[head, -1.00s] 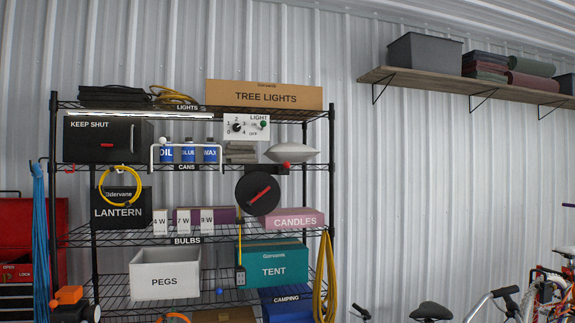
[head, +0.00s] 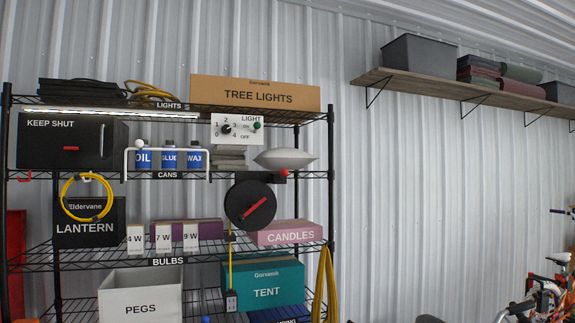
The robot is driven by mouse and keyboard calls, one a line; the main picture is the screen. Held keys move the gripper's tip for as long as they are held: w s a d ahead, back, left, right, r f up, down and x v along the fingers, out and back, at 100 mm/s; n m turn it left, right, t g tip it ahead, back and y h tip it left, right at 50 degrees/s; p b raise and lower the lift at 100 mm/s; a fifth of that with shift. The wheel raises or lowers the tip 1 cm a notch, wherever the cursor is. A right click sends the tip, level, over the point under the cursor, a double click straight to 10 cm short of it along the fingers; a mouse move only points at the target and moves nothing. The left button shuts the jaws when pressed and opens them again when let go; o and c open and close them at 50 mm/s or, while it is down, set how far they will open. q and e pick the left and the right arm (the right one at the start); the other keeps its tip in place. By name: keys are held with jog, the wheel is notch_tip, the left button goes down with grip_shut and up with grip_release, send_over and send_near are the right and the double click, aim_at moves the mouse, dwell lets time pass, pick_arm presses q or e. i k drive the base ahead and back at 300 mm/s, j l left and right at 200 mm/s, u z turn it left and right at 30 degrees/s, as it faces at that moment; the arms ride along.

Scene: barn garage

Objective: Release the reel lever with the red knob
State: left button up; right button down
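The reel is a black disc (head: 264,215) with a red bar across its face. It is mounted at the right front of the black wire shelf, below the CANS level. A small red knob (head: 283,172) shows just above the reel, at the shelf edge under a grey pillow-shaped item (head: 285,159). The lever carrying the knob is too small to make out. Neither of my grippers is in view.
The black KEEP SHUT box (head: 40,150), white rail (head: 168,149), light panel (head: 237,128), pink CANDLES box (head: 290,238) and teal TENT box (head: 285,270) crowd the shelf. Yellow cable (head: 325,285) hangs at its right post. Bicycles (head: 545,295) stand lower right.

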aim_at(284, 172)
jog(key=i+j+z, duration=0.1)
jog(key=i+j, duration=0.2)
jog(key=i+j+z, duration=0.1)
jog(key=i+j, duration=0.15)
jog(key=j, duration=0.15)
jog(key=i+j+z, duration=0.1)
jog(key=i+j, duration=0.2)
jog(key=i+j+z, duration=0.1)
jog(key=i+j, duration=0.15)
jog(key=j, duration=0.2)
jog(key=i+j, duration=0.25)
jog(key=j, duration=0.15)
jog(key=z, duration=0.05)
